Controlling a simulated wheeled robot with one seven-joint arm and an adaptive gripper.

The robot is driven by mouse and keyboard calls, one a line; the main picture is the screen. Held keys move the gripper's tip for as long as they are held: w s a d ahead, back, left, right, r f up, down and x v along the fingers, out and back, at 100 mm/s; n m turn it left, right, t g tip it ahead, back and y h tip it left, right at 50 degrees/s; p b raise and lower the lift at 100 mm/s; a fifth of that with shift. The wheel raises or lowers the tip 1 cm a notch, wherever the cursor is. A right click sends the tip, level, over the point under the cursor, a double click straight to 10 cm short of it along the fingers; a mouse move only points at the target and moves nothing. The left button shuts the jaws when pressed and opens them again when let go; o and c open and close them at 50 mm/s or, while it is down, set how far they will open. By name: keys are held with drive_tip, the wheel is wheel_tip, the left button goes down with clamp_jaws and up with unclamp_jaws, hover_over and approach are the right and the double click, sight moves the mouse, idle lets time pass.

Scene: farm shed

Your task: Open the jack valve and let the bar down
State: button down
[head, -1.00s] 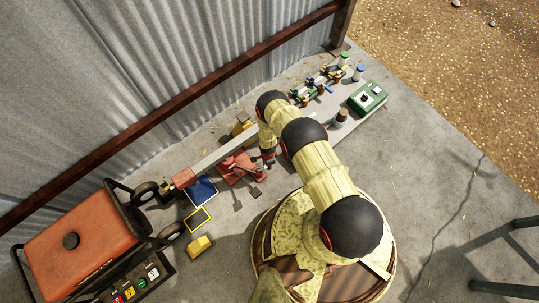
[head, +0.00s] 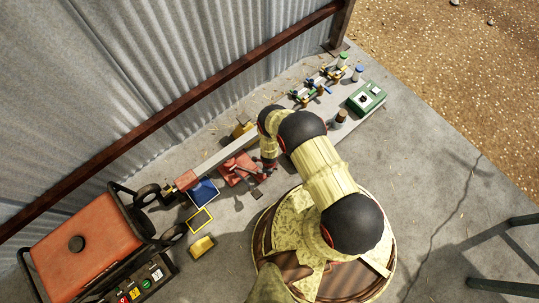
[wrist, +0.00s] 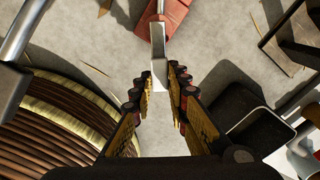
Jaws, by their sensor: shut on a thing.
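The red jack (head: 238,170) stands on the concrete floor in the head view, by the long pale bar (head: 218,153). The bar runs from a red-brown end block beside a wheel up toward my arm. My gripper (wrist: 165,88) is at the jack's right side, mostly hidden under my arm in the head view. In the wrist view its fingers are closed around the end of a flat metal lever (wrist: 158,45). The lever runs up to a red part of the jack (wrist: 173,14). I cannot tell whether the lever has turned, and the valve itself is not clear.
A red wheeled machine (head: 78,252) stands at the lower left. A blue panel (head: 203,191), a yellow frame (head: 200,220) and a yellow block (head: 201,246) lie near the jack. A green box (head: 366,98) and a brown jar (head: 341,117) are upper right.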

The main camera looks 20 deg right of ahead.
drive_tip(key=shift+s+a+m+b, duration=0.15)
drive_tip(key=shift+s+a+m, duration=0.25)
drive_tip(key=shift+m, duration=0.75)
drive_tip(key=shift+s+a+m+b, duration=0.1)
drive_tip(key=shift+s+a+m, duration=0.35)
drive_tip(key=shift+m, duration=0.75)
drive_tip(key=shift+s+a+m+b, duration=0.15)
drive_tip(key=shift+s+a+m, duration=0.25)
drive_tip(key=shift+m, duration=0.75)
drive_tip(key=shift+a, duration=0.1)
drive_tip(key=c, duration=1.7)
unclamp_jaws()
drive_tip(key=shift+r, duration=6)
